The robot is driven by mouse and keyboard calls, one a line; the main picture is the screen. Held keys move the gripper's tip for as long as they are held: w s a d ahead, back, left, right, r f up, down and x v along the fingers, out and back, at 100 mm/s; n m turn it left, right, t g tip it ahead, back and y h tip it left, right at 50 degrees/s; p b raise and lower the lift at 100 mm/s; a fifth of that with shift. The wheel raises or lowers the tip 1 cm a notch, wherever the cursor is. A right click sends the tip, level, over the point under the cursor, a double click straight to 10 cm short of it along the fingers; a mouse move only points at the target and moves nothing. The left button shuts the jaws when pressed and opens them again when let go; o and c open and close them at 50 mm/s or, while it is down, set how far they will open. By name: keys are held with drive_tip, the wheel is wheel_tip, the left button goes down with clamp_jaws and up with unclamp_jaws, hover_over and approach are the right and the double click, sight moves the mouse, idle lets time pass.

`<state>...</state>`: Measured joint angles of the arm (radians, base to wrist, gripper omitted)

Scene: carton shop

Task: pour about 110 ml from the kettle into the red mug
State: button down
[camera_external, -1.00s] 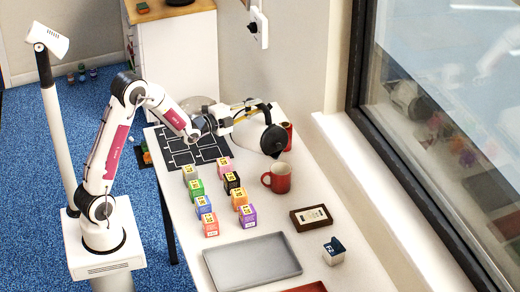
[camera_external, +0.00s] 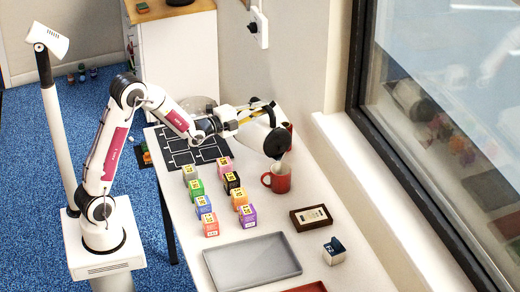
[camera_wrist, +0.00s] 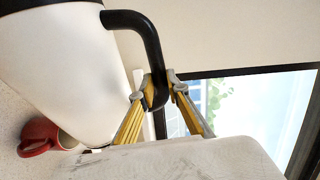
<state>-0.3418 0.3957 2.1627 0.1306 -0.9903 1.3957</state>
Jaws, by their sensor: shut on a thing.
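The white kettle (camera_external: 258,134) with a black lid is tilted steeply, its lid end toward the red mug. My gripper (camera_external: 258,108) is shut on the kettle's black handle; in the wrist view the yellow fingers (camera_wrist: 160,95) pinch the handle (camera_wrist: 150,45) beside the white kettle body (camera_wrist: 65,65). The red mug (camera_external: 278,178) stands upright on the table just below the kettle's lowered end. A pale streak shows above the mug's mouth, and I cannot clearly tell whether it is water. The mug also shows at lower left in the wrist view (camera_wrist: 38,134). Its inside level is hidden.
Several small coloured boxes (camera_external: 204,205) stand in two rows left of the mug. A dark framed block (camera_external: 311,217), a small cube (camera_external: 334,252) and a grey tray (camera_external: 252,262) lie nearer. Another red object (camera_external: 290,128) is partly hidden behind the kettle. The window wall bounds the right side.

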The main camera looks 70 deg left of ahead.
sight(249, 115)
drive_tip(key=shift+w+d+r+m, duration=0.2)
drive_tip(key=shift+d+r+m, duration=0.4)
drive_tip(key=shift+d+r, duration=0.1)
idle(2.2)
drive_tip(key=shift+f, duration=0.1)
drive_tip(key=shift+s+a+f+n, duration=0.25)
drive_tip(key=shift+a+f+n, duration=0.2)
drive_tip(key=shift+a, duration=0.55)
drive_tip(key=shift+s+a+f+n, duration=0.3)
drive_tip(key=shift+a+n, duration=0.25)
drive_tip(key=shift+a, duration=0.4)
drive_tip(key=shift+s+a+f+n, duration=0.2)
drive_tip(key=shift+a+f+n, duration=0.3)
drive_tip(key=shift+a, duration=0.5)
drive_tip(key=shift+s+a+f+n, duration=0.25)
drive_tip(key=shift+a+f+n, duration=0.7)
drive_tip(key=shift+a, duration=0.25)
drive_tip(key=shift+a+f, duration=0.1)
